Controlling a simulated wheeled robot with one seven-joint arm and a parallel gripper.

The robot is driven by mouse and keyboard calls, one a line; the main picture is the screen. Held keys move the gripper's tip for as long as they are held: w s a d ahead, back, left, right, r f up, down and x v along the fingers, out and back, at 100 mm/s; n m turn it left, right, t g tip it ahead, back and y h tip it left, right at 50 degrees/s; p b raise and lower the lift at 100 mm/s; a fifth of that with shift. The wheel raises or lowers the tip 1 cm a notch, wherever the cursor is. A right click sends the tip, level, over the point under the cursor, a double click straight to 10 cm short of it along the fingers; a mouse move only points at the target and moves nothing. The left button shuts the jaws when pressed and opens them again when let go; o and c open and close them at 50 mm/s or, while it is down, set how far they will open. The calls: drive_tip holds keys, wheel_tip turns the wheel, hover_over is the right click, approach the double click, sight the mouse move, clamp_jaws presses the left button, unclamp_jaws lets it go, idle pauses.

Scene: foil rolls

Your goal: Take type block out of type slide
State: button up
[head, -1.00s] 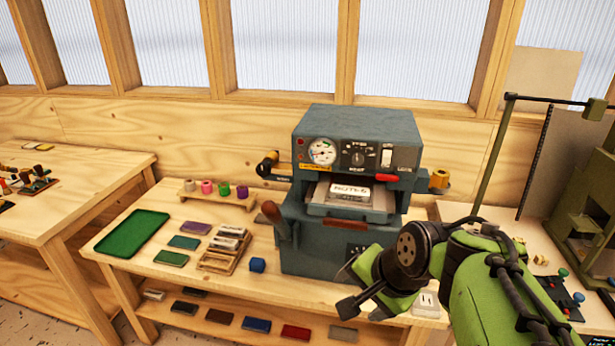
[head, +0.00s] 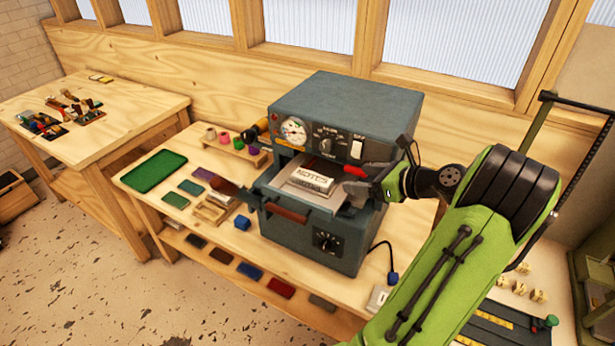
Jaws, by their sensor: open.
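The type block (head: 309,179) is a pale block with raised lettering like "NOTES". It lies in the type slide (head: 274,188), a light metal tray drawn out of the front of the grey foil press (head: 345,104). The slide has a brown handle (head: 286,210) at its front. My gripper (head: 352,181) is at the right side of the slide, just right of the block, with its fingers pointing left. It is open and no object shows in it. Whether a fingertip touches the block or the slide I cannot tell.
A green tray (head: 153,170), coloured blocks and a wooden holder (head: 212,209) lie left on the bench. A cable hangs at the press's right.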

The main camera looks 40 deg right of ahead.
approach(313, 177)
drive_tip(key=shift+w+d+f, duration=0.15)
drive_tip(key=shift+w+f, duration=0.1)
drive_tip(key=shift+w, duration=0.3)
drive_tip(key=shift+w+d+f, duration=0.1)
drive_tip(key=shift+w+f, duration=0.15)
drive_tip(key=shift+w, duration=0.25)
drive_tip(key=x, duration=0.6)
drive_tip(key=shift+a, duration=0.25)
drive_tip(key=shift+s+r, duration=0.15)
drive_tip(key=shift+c, duration=0.9)
drive_tip(key=c, duration=1.2)
